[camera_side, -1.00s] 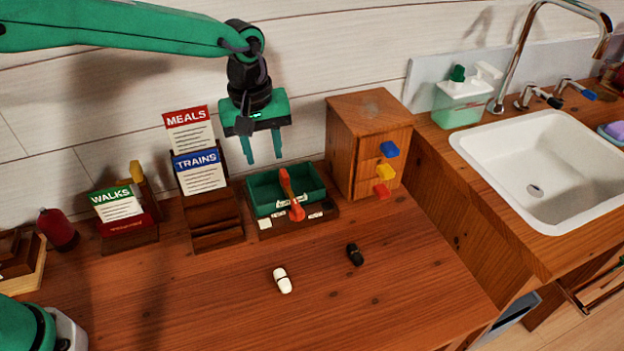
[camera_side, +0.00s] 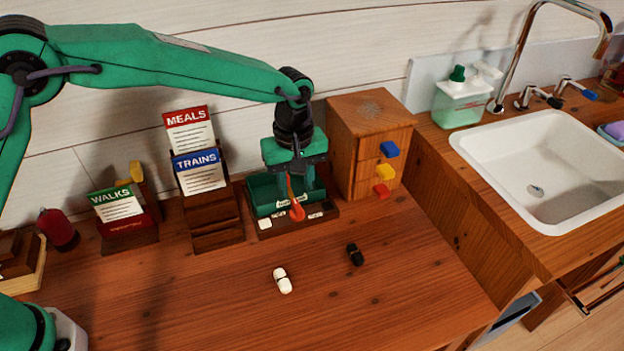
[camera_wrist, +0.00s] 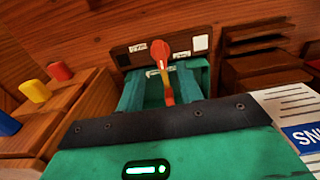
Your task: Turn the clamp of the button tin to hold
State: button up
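The button tin (camera_side: 262,194) is a green open box on a wooden base with pale labels, at the back of the desk. Its clamp (camera_side: 297,211) is an orange-red lever with a rounded end pointing to the front of the base. In the wrist view the clamp (camera_wrist: 160,50) stands out between the fingers, toward the labelled edge. My gripper (camera_side: 296,184) is pointing down over the tin, its fingers apart on either side of the lever. I cannot tell whether either finger touches it. The gripper body hides much of the tin in both views.
A wooden cabinet (camera_side: 350,135) with blue, yellow and red knobs stands close to the tin's right. A card rack (camera_side: 213,215) stands close on its left. The front desk is otherwise clear.

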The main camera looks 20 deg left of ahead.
aim_at(297, 205)
jog(key=shift+f, duration=2.95)
grip_shut()
